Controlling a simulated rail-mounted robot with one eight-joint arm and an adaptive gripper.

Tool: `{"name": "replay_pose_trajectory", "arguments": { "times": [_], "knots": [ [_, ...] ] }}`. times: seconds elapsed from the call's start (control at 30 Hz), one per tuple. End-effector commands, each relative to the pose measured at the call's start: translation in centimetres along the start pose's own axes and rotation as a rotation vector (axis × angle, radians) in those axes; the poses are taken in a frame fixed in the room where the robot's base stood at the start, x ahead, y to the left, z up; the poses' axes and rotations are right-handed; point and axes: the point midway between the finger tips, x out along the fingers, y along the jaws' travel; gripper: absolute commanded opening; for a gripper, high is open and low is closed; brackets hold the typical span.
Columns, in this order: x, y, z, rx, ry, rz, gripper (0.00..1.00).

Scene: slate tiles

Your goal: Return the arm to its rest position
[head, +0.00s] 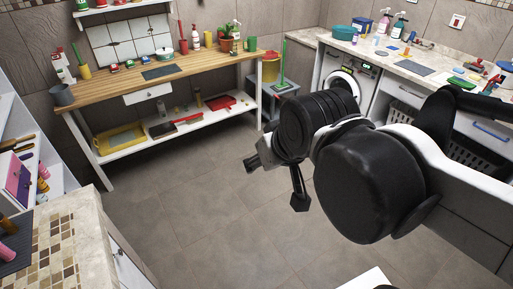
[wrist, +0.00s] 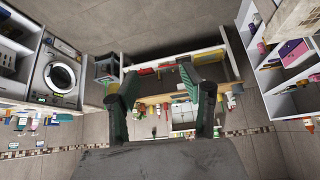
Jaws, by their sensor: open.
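My arm reaches in from the right edge of the head view, its black and white links held over the open floor. My gripper (head: 276,182) is at the left end of the arm in the head view, partly hidden by the wrist. In the wrist view my gripper (wrist: 159,80) shows two dark fingers with green pads, spread wide apart. Nothing is between them, and they touch nothing.
A wooden workbench (head: 200,67) with a lower shelf stands at the back. A washing machine (head: 346,88) and a counter (head: 440,75) are at the right. A tiled-top counter (head: 92,238) and shelves are at the left. The floor (head: 190,215) between is clear.

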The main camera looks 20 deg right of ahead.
Motion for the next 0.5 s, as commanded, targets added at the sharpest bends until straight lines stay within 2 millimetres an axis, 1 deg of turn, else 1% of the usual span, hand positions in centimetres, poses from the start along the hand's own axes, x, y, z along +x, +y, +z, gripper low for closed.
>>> {"name": "replay_pose_trajectory", "arguments": {
  "times": [0.03, 0.13, 0.5],
  "knots": [
    [0.0, 0.5, 0.8, 0.011, 0.002, 0.010, 0.43],
    [0.1, 0.9, 1.7, 0.024, 0.006, 0.021, 0.43],
    [0.2, 1.0, 2.0, 0.028, 0.007, 0.024, 0.43]
  ]
}}
